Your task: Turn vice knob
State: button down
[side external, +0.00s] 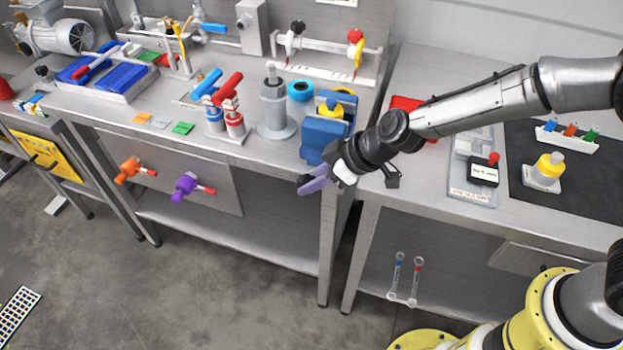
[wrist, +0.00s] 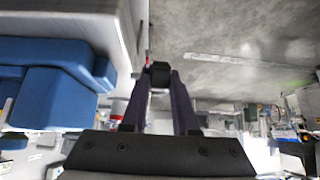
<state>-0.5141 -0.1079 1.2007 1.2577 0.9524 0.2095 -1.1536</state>
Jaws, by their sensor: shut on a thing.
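The blue vice (side external: 322,138) is mounted at the front edge of the left bench, with a yellow part (side external: 330,109) at its top. In the wrist view the vice (wrist: 62,95) fills the left side. My gripper (side external: 304,186) is in front of and below the vice, beside the bench edge. In the wrist view, its two fingers (wrist: 158,88) are shut on a small dark knob (wrist: 158,70) at their tips. The knob is hidden by my gripper in the side view, and how it joins the vice cannot be seen.
An orange valve (side external: 130,170) and a purple valve (side external: 187,186) stick out from the bench front to the left. The floor in front is free.

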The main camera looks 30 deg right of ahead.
dwell(0.5)
jog(key=c, duration=0.7)
grip_release()
jog(key=v, duration=1.3)
jog(key=shift+s+d+r, duration=0.2)
jog(key=shift+r, duration=0.1)
jog(key=shift+d, duration=0.1)
